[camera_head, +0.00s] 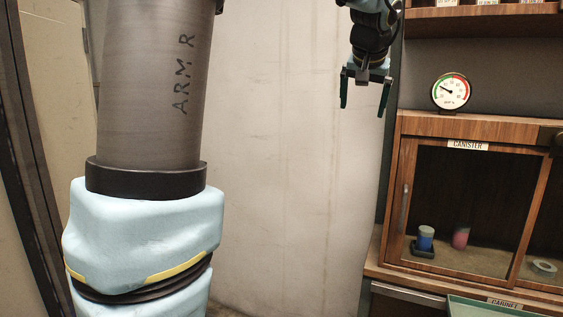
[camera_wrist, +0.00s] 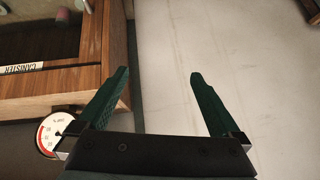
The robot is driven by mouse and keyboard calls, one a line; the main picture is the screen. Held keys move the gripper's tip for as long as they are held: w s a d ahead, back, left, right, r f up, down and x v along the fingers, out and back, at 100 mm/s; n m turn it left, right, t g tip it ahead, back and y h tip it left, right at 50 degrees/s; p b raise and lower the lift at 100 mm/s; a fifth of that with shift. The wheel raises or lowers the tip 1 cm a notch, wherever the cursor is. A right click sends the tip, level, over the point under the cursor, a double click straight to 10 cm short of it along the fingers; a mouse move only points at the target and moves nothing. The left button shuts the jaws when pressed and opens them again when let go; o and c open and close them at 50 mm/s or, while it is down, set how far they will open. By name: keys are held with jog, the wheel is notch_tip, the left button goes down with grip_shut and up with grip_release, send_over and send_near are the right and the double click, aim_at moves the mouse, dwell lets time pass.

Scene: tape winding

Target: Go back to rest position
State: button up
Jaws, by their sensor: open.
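My gripper (camera_head: 365,92) hangs in the upper middle of the head view, fingers pointing down. Its two green fingers are apart and nothing is between them. It is left of the wooden cabinet, in front of the pale wall. In the wrist view my gripper (camera_wrist: 160,85) also shows open and empty, with the cabinet edge beyond the left finger and bare wall beyond the right finger.
The wooden cabinet (camera_head: 398,190) at right carries a round gauge (camera_head: 451,91) on top. Inside are a blue canister (camera_head: 425,238), a pink canister (camera_head: 460,237) and a tape roll (camera_head: 544,267). A green tray edge (camera_head: 480,306) shows at lower right. The wall (camera_head: 290,150) is bare.

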jog(key=s+a+f+n+g+y, duration=0.1)
jog(key=s+a+f+g, duration=0.15)
jog(key=a+f, duration=0.65)
jog(key=s+a+f+n+g, duration=0.1)
jog(key=s+a+f, duration=0.2)
jog(key=a+f, duration=0.55)
jog(key=s+a+f+n+g, duration=0.2)
jog(key=s+a+f, duration=0.6)
jog(key=s+f, duration=0.3)
notch_tip(320, 180, down, 2)
jog(key=shift+s+a+n+g, duration=0.2)
jog(key=shift+s+n+g, duration=0.1)
jog(key=shift+s+g, duration=0.05)
jog(key=shift+c, duration=0.4)
